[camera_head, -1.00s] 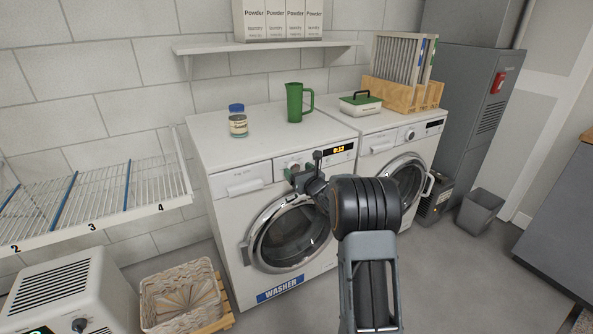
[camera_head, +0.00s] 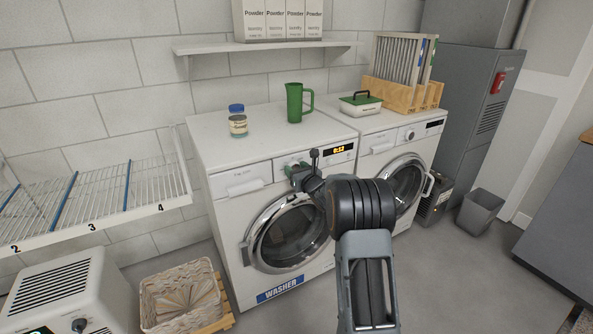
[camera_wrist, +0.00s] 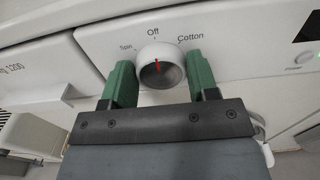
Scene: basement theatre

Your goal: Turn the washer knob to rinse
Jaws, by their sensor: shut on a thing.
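The white washer (camera_head: 228,222) stands against the wall with a blue WASHER label low on its front. Its round knob (camera_wrist: 160,55) has a red mark pointing up, close to Off. The labels Spin, Off and Cotton show around it in the wrist view; no rinse label is readable. My gripper (camera_wrist: 158,65) is shut on the knob, one green finger on each side. In the head view my gripper (camera_head: 297,172) is at the washer's control panel and mostly hides the knob.
A second white machine (camera_head: 430,138) stands to the right. On the washer top are a blue-lidded jar (camera_head: 238,122) and a green jug (camera_head: 296,103). A wire rack (camera_head: 100,200) and a wicker basket (camera_head: 180,295) are at left. The floor in front is partly clear.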

